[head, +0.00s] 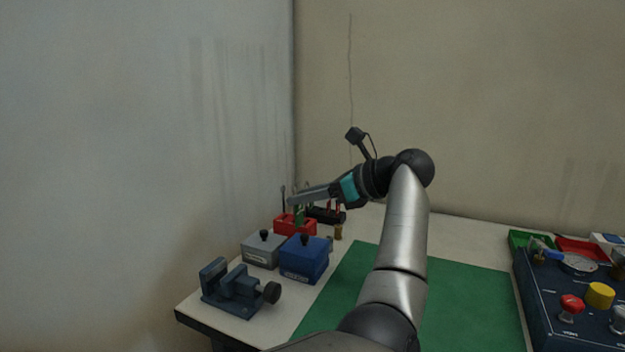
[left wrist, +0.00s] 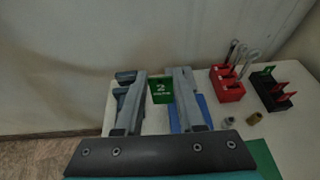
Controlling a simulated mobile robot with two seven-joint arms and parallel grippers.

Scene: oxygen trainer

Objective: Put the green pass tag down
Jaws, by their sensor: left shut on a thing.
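My left gripper (head: 296,200) reaches out over the far left part of the bench. It is shut on the green pass tag (left wrist: 161,90), which is marked with a white 2 and sits between the two fingers in the left wrist view. In the head view the tag (head: 299,216) hangs below the fingertips, in front of or above the red tool block; I cannot tell its height. A black rack (head: 326,215) with red tags stands behind the gripper. In the left wrist view this rack (left wrist: 272,92) also holds something green. My right gripper is not in view.
A red block (head: 294,226) with upright tools, a grey box (head: 262,250), a blue box (head: 305,260) and a blue vise (head: 236,290) crowd the left side. A small brass piece (head: 338,232) stands nearby. The green mat (head: 465,300) is clear beside my arm. A control panel (head: 560,285) is at right.

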